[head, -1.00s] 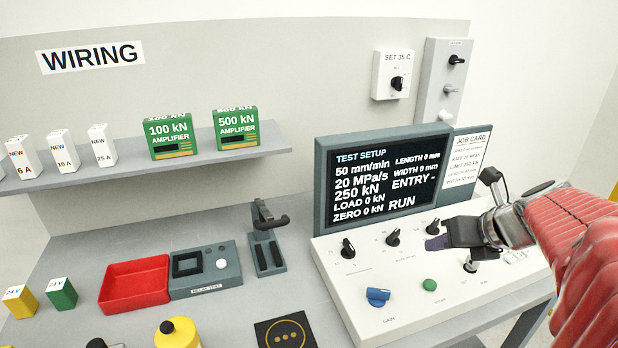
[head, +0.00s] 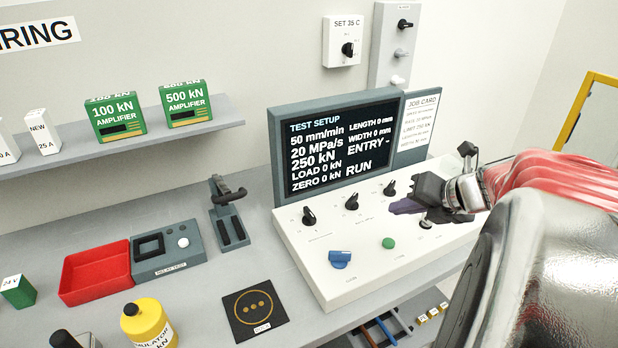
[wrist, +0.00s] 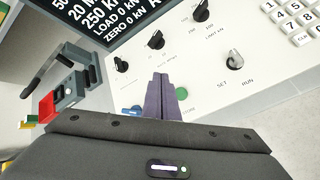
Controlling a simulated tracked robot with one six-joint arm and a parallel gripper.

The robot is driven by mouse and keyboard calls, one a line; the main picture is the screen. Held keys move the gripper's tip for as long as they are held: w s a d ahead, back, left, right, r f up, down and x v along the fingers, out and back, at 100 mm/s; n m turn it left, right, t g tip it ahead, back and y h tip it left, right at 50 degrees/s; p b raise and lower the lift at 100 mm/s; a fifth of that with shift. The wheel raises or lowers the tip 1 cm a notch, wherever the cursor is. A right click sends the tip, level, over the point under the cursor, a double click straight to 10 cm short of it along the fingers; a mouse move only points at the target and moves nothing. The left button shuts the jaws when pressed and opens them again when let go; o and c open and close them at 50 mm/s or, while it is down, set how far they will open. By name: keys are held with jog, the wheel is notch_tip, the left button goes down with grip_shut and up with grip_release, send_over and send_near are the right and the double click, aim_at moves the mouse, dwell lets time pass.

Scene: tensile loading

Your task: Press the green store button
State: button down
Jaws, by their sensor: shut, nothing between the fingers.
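The green store button (head: 388,243) is a small round cap on the front part of the white control panel (head: 330,285). It shows in the wrist view (wrist: 182,93) just right of the fingertips, partly hidden by them. My gripper (head: 396,207) is shut and empty, its purple fingers together. It reaches in from the right over the panel, behind the button in the head view and apart from it. In the wrist view the fingers (wrist: 160,84) point over the panel; I cannot tell their height above it.
A blue knob (head: 340,259) lies left of the button. Black knobs (head: 352,202) stand behind it. The test screen (head: 335,145) rises at the panel's back. A SET/RUN switch (wrist: 235,62) and keypad (wrist: 293,15) lie to the right in the wrist view.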

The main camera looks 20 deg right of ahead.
aim_at(393, 245)
jog(key=shift+f, duration=3.65)
jog(key=shift+f, duration=0.15)
jog(key=shift+f, duration=0.25)
jog(key=shift+f, duration=0.5)
jog(key=shift+r, duration=0.1)
dwell(0.4)
jog(key=shift+r, duration=0.85)
jog(key=shift+r, duration=0.1)
jog(key=shift+r, duration=2.4)
